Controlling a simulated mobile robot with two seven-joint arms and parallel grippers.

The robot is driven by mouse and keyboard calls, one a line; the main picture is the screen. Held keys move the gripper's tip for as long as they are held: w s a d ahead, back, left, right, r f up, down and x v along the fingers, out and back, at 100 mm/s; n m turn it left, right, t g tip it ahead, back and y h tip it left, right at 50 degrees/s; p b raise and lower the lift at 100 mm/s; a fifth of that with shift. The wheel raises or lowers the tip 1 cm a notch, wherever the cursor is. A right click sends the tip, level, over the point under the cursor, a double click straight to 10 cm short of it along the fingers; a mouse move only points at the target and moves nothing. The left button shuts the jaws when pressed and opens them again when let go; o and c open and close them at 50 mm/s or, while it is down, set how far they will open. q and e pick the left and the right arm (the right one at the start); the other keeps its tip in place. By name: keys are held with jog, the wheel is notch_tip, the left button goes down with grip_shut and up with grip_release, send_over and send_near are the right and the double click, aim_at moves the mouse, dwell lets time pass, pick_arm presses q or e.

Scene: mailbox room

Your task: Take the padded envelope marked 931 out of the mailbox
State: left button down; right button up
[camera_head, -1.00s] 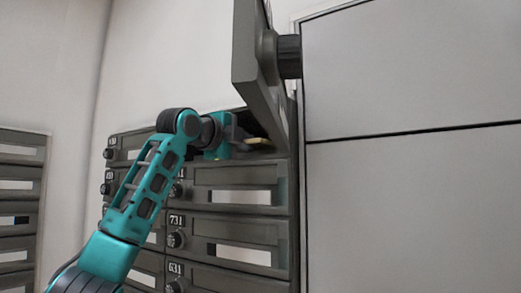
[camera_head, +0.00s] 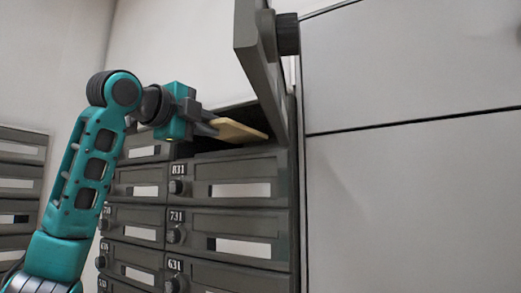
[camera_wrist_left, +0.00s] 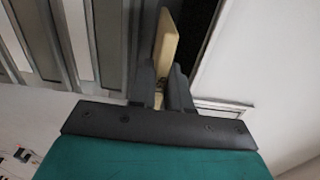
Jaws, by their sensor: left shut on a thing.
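The padded envelope (camera_head: 238,131) is tan and flat. My left gripper (camera_head: 212,125) is shut on its near end, at the opening of the top mailbox (camera_head: 250,113), whose door (camera_head: 258,75) stands swung up. The far end of the envelope is still at the dark opening. In the left wrist view the envelope (camera_wrist_left: 165,45) stands out from between the two dark fingers of the gripper (camera_wrist_left: 160,85). No number can be read on the envelope. My right gripper is not in view.
Closed mailboxes marked 831 (camera_head: 235,180), 731 (camera_head: 235,228) and 631 (camera_head: 240,275) lie below the open one. A plain pale panelled wall (camera_head: 410,150) is on the right. Another bank of mailboxes (camera_head: 20,190) stands at the far left.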

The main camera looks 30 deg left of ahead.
pick_arm(q)
jog(key=s, duration=0.6)
jog(key=shift+s+a+b, duration=0.25)
jog(key=shift+s+b, duration=0.05)
jog(key=shift+s, duration=0.1)
